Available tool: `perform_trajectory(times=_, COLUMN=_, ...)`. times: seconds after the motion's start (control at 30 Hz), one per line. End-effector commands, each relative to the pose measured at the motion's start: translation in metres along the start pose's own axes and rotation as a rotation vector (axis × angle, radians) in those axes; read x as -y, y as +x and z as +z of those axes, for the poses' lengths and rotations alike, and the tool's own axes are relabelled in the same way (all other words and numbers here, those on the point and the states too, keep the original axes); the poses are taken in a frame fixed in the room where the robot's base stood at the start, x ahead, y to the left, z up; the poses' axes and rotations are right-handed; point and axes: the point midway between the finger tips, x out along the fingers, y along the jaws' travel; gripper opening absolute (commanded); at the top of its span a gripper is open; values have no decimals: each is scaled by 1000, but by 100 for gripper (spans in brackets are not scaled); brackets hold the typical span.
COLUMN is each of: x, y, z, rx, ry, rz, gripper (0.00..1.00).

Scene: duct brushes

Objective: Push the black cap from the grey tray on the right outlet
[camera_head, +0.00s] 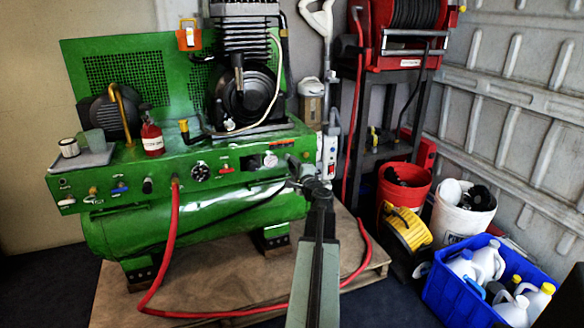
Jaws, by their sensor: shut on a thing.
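My gripper (297,172) is at the right end of the green machine's front panel (215,185), at the tip of my arm, which reaches up from the bottom of the picture. It is shut on a small dark piece, the black cap (292,161), mostly hidden by the jaws. The right outlet is behind the gripper and I cannot see it clearly. I cannot tell whether the cap touches the outlet or sits on it. The grey tray (98,158) lies on the machine's top at the far left.
Valves and a gauge (201,171) line the panel. A red hose (170,245) runs from it to the wooden pallet (215,275). A red bottle (152,138) stands near the tray. To the right are buckets, a yellow item and a blue crate (445,292) of jugs.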

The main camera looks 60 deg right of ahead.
Motion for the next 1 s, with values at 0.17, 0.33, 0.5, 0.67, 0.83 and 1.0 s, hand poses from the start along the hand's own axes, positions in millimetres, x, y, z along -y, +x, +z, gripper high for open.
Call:
perform_trajectory(times=0.17, x=0, y=0, z=0, rx=0, ry=0, rz=0, gripper=0)
perform_trajectory(times=0.33, x=0, y=1, z=0, rx=0, ry=0, rz=0, gripper=0)
perform_trajectory(times=0.5, x=0, y=5, z=0, rx=0, ry=0, rz=0, gripper=0)
perform_trajectory(times=0.67, x=0, y=8, z=0, rx=0, ry=0, rz=0, gripper=0)
perform_trajectory(times=0.83, x=0, y=8, z=0, rx=0, ry=0, rz=0, gripper=54)
perform_trajectory(times=1.0, x=0, y=8, z=0, rx=0, ry=0, rz=0, gripper=54)
